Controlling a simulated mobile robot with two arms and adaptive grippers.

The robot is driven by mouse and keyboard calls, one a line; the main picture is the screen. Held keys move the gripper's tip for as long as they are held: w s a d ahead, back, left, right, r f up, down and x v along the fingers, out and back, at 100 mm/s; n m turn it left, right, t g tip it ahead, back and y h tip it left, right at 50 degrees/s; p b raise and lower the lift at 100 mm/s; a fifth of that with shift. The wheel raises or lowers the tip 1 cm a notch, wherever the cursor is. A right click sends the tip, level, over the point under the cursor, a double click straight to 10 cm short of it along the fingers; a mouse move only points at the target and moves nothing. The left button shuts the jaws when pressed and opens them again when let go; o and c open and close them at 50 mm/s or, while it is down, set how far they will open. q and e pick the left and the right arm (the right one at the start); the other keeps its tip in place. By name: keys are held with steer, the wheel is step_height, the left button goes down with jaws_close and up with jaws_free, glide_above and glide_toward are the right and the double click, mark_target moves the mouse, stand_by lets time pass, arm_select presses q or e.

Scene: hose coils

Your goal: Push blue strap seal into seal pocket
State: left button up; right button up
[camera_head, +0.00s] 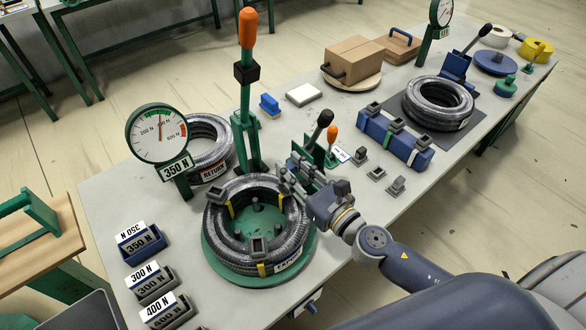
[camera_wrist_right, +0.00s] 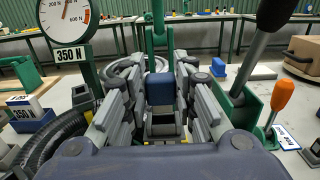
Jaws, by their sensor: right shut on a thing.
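My right gripper (camera_wrist_right: 160,95) is shut on the blue strap seal (camera_wrist_right: 160,88), which stands upright between the fingers in the right wrist view. Directly below it is a grey seal pocket (camera_wrist_right: 163,127) with yellow strap at its base; whether the seal touches it, I cannot tell. In the head view my right gripper (camera_head: 287,182) is over the right rim of the front hose coil (camera_head: 221,232), and the fingers hide the seal. My left gripper is not in view.
The coil lies on a green round base (camera_head: 213,256). A 350 N gauge (camera_head: 157,134) and a green lever stand with an orange handle (camera_head: 247,28) rise behind. Labelled bins (camera_head: 152,284) stand at left. Short levers (camera_head: 320,125) stand close behind my right gripper.

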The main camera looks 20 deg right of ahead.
steer(key=shift+f+b, duration=0.75)
steer(key=shift+f+b, duration=0.6)
steer(key=shift+f, duration=0.05)
steer(key=shift+s+f, duration=0.1)
steer(key=o, duration=1)
steer(key=shift+c, duration=0.2)
steer(key=shift+o, duration=0.3)
steer(key=shift+b+v, duration=0.9)
steer(key=shift+v, duration=1.15)
